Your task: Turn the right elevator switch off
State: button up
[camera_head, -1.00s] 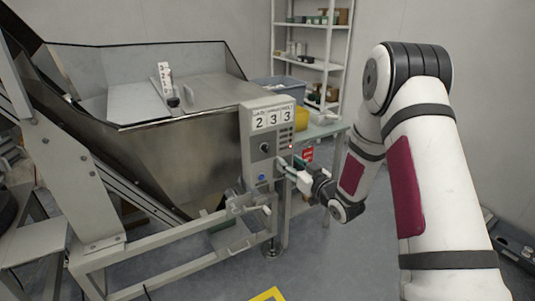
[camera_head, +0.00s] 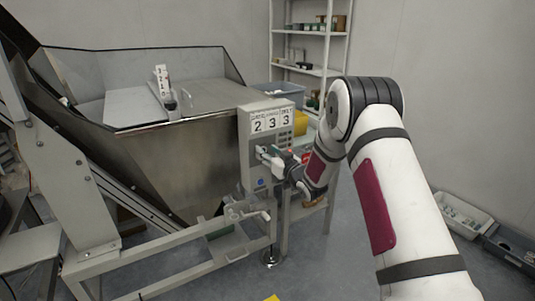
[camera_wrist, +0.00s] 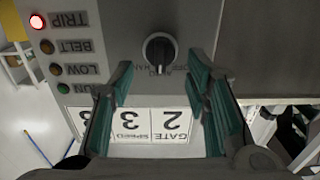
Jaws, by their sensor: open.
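The switch is a black rotary knob (camera_wrist: 160,50) on a grey control box (camera_head: 246,150), seen upside down in the wrist view. The knob's ridge runs roughly up and down in that picture; the lettering beside it is partly hidden. My gripper (camera_wrist: 159,64) is open, with one teal-padded finger to each side of the knob. I see a gap between each finger and the knob, and nothing is held. In the head view my gripper (camera_head: 268,156) is at the box's front face and hides the knob.
Number plates (camera_wrist: 130,125) reading 2, 3, 3 and a lamp column are on the box; the TRIP lamp (camera_wrist: 37,22) glows red. A metal hopper (camera_head: 160,150) stands left. A shelf (camera_head: 306,70) and a blue bin (camera_head: 280,92) are behind. Grey trays (camera_head: 462,214) lie on the right floor.

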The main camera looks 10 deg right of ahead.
jog(key=shift+w+a, duration=0.1)
jog(key=shift+w, duration=0.2)
grip_shut()
jog(key=shift+n+b, duration=0.4)
jog(key=n+b, duration=0.2)
jog(key=b, duration=0.1)
jog(key=n+b, duration=0.3)
jog(key=a+n+b, duration=0.1)
jog(key=n+b, duration=0.2)
jog(key=shift+s+f, duration=0.15)
jog(key=shift+f, duration=0.05)
